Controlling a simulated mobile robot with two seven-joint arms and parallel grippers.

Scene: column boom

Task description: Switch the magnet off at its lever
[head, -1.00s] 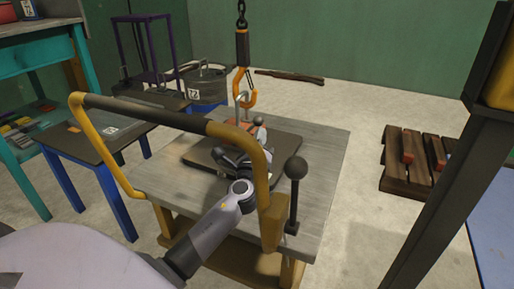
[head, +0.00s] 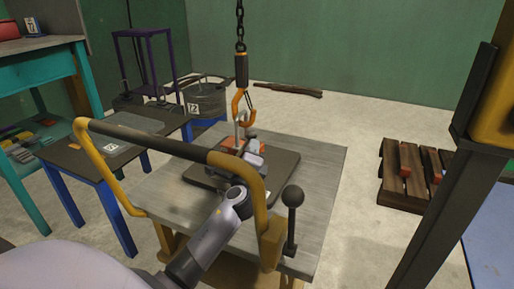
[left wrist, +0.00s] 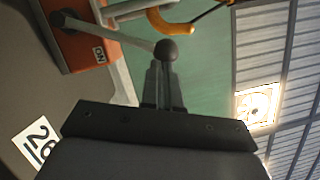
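In the head view my left gripper (head: 252,158) is beside the magnet's right front, partly hidden by my wrist. My right gripper is out of view.
A yellow and black rail (head: 165,142) arches over the table's near side, above my arm. A black ball-topped post (head: 292,215) stands at its right. The orange hook (head: 243,108) hangs on a chain above the magnet. The dark plate (head: 205,172) lies under it.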

